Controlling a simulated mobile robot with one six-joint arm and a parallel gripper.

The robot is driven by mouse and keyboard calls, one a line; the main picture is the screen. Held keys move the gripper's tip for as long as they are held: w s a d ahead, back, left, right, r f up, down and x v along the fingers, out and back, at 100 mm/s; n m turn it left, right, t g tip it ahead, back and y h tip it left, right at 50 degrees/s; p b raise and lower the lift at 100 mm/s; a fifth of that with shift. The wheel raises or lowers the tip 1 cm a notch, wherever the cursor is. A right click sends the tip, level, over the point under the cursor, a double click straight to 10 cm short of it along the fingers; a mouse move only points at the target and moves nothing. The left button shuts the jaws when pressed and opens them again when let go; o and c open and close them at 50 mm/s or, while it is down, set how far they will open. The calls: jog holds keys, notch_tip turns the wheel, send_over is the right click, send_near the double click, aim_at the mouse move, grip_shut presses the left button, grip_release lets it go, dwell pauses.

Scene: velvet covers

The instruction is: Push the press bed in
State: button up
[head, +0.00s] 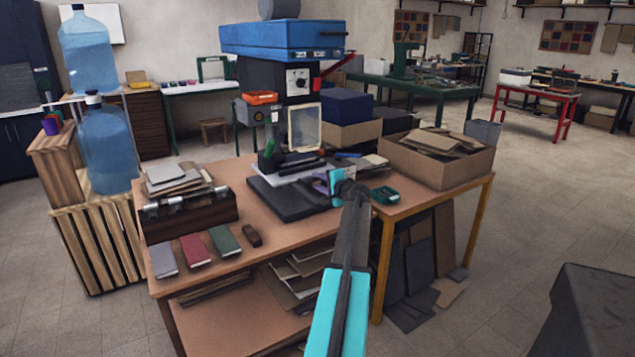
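A press with a blue top (283,38), a dark body with a dial (297,80) and a red lever (338,64) stands at the back of the wooden table. A flat dark slab that looks like the press bed (283,203) lies at its foot and sticks out towards the table's front. A white sheet or plate (292,174) and dark tools lie over its back part. My arm reaches up from the bottom, and my gripper (343,184) is near the slab's right edge. I cannot tell whether they touch. The fingers are too small and partly hidden to read.
A cardboard box (440,160) stands on the table's right and a green tape holder (385,195) lies beside my gripper. Small books (195,250) and a dark wooden box (190,217) are at the left. Bare tabletop (285,236) lies in front of the slab.

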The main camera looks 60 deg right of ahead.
aim_at(310, 176)
jog(key=shift+w+d+f, duration=0.1)
jog(key=shift+w+d, duration=0.15)
jog(key=shift+w, duration=0.15)
jog(key=shift+c, duration=0.4)
grip_shut()
jog(key=x, duration=0.3)
jog(key=shift+w+d+r+b, duration=0.15)
jog(key=shift+w+r+b, duration=0.2)
jog(key=shift+r, duration=0.1)
jog(key=shift+o, duration=0.4)
grip_release()
jog(key=shift+w+d+f, duration=0.1)
